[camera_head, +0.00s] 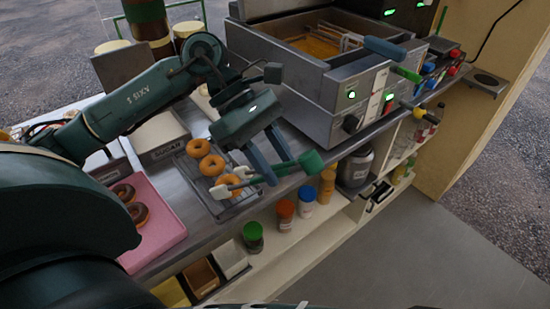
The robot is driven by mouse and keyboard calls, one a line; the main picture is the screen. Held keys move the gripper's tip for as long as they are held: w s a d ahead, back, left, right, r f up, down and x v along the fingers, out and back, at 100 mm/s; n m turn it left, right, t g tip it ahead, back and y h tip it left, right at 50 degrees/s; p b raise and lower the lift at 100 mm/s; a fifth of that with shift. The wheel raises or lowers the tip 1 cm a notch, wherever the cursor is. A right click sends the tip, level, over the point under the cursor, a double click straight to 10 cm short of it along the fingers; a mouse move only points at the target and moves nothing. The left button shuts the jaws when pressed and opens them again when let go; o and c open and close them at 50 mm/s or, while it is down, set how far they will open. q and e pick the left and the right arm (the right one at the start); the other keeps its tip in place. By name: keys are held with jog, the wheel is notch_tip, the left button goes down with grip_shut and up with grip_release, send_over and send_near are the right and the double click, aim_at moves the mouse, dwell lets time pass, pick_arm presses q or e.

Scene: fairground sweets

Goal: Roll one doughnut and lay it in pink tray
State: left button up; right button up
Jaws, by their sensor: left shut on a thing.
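My left gripper (268,168) is shut on green tongs (290,166) with a thick green end and pale tips. The tips are close to a plain golden doughnut (229,185) at the front of a wire rack (219,207); I cannot tell whether they touch it. Two more plain doughnuts lie behind it on the rack, one at the back (198,148) and one in the middle (212,165). The pink tray (166,228) is at the left and holds two dark-coated doughnuts, partly hidden by my arm. A pale box labelled sugar (160,134) stands behind the rack. My right gripper is not in view.
A steel fryer (315,100) with golden oil and a blue-handled basket (384,48) stands right of my gripper. Grey floor lies in front.

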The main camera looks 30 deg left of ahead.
pick_arm(q)
jog(key=shift+r, duration=0.1)
jog(key=c, duration=0.3)
jog(key=shift+r, duration=0.25)
grip_shut()
notch_tip(320, 180, up, 4)
jog(key=p, duration=0.2)
jog(key=shift+r+p, duration=0.2)
jog(key=shift+p, duration=0.2)
